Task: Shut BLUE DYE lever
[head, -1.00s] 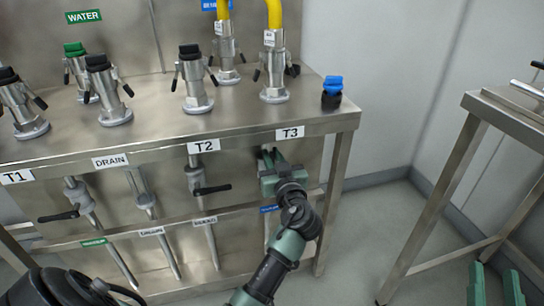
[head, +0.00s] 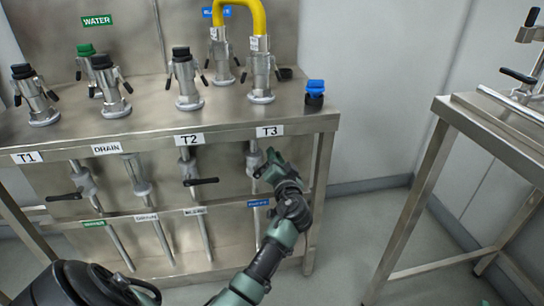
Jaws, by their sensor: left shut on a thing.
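The T3 pipe valve (head: 255,158) hangs below the steel bench edge, under the T3 label (head: 269,131). A small blue label (head: 258,203) sits lower on that pipe; its text is too small to read surely. My left gripper (head: 268,164) is just right of the valve body, shut on the valve's lever. The fingers hide most of the lever, so its exact angle is hard to tell. My right gripper does not show clearly.
The T2 lever (head: 202,181) and T1 lever (head: 64,197) stick out sideways nearby. A yellow hose (head: 246,8) arches over two fittings on the bench (head: 150,135). A blue-capped knob (head: 315,91) stands at its right corner. Another steel table (head: 440,160) stands right, with floor between.

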